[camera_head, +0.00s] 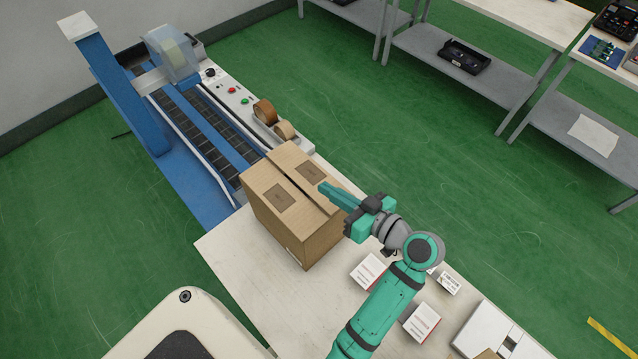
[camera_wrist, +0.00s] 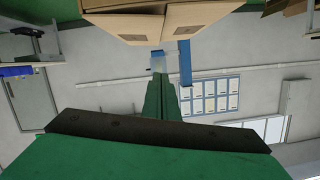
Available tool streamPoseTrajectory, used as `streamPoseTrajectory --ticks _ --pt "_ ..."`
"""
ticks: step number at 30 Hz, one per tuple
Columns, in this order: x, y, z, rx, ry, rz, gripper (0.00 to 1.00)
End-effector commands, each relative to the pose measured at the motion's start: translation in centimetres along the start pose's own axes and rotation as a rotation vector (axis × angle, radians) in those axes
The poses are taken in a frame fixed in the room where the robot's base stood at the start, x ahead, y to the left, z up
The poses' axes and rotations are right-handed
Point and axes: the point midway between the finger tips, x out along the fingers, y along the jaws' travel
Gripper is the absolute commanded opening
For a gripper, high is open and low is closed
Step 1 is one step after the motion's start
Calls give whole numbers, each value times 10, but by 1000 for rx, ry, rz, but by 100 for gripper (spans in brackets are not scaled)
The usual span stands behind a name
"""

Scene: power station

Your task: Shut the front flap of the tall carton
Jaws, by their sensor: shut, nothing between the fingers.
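The tall carton (camera_head: 290,225) stands upright on the white bench, its top towards me in the head view. Its two large top flaps, each with a dark printed square, lie nearly flat with a dark slit between them. Which one is the front flap I cannot tell. In the wrist view the carton (camera_wrist: 165,24) crosses the top edge, seen from close by. My gripper (camera_head: 325,188) is shut and empty, its fingertips at the right part of the carton's top. Its fingers also show in the wrist view (camera_wrist: 159,85). I cannot tell whether they touch the cardboard.
Small white boxes (camera_head: 368,271) stand on the bench (camera_head: 270,295) right of the carton, near my arm. A blue conveyor machine (camera_head: 185,125) with tape rolls (camera_head: 265,111) lies behind and left. Shelves (camera_head: 480,65) stand across the green floor.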

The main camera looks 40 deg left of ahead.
Motion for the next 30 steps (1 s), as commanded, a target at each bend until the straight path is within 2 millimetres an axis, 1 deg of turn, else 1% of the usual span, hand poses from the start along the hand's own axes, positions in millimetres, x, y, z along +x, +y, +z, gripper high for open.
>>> streamPoseTrajectory --ticks 11,16,20,30 --pt "-7 2 0 -105 -1 23 0" --pt "-2 4 0 -116 -1 27 0" --pt "14 4 0 -116 -1 26 0" --pt "78 6 0 -116 -1 25 0"
